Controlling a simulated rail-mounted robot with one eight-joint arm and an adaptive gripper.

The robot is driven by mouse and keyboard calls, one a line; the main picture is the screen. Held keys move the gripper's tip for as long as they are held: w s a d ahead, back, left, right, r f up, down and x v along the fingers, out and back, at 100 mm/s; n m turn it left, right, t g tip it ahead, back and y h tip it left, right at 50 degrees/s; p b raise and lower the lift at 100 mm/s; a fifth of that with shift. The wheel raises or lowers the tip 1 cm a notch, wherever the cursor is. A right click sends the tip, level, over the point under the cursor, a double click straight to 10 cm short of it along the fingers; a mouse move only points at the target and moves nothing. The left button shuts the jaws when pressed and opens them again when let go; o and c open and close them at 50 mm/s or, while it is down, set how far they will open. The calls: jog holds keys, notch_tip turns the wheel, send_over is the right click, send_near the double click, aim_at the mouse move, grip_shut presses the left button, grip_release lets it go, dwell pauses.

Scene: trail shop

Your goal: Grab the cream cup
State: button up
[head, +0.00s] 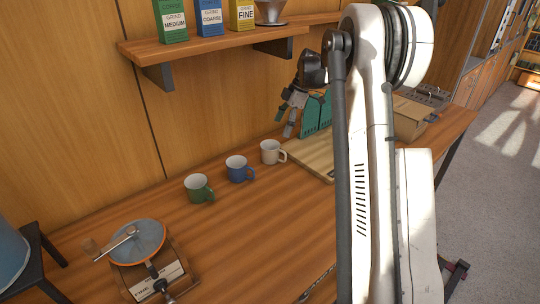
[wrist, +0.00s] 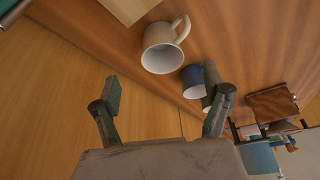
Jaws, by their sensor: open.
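The cream cup (head: 271,152) stands upright on the wooden counter in the head view, at the right end of a row with a blue cup (head: 238,168) and a green cup (head: 198,187). My gripper (head: 291,113) is open and empty, above and a little to the right of the cream cup. In the wrist view the cream cup (wrist: 160,50) is beyond the fingertips, with its handle at its upper right. The blue cup (wrist: 194,80) shows partly behind a finger of my gripper (wrist: 163,88). Nothing lies between the fingers.
A shelf (head: 215,42) with coffee boxes and a dripper hangs on the wall above. A hand grinder (head: 137,243) stands at the front left. A wooden board (head: 308,156) lies right of the cream cup. A cardboard box (head: 410,118) is farther right, beyond my arm.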

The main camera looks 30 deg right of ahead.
aim_at(269, 151)
jog(key=x, duration=0.7)
jog(key=shift+a+p+x, duration=0.15)
jog(key=shift+x, duration=1.15)
jog(key=shift+a+p+x, duration=0.15)
jog(key=shift+x, duration=1.2)
jog(key=shift+s+r, duration=0.15)
jog(key=c, duration=1.4)
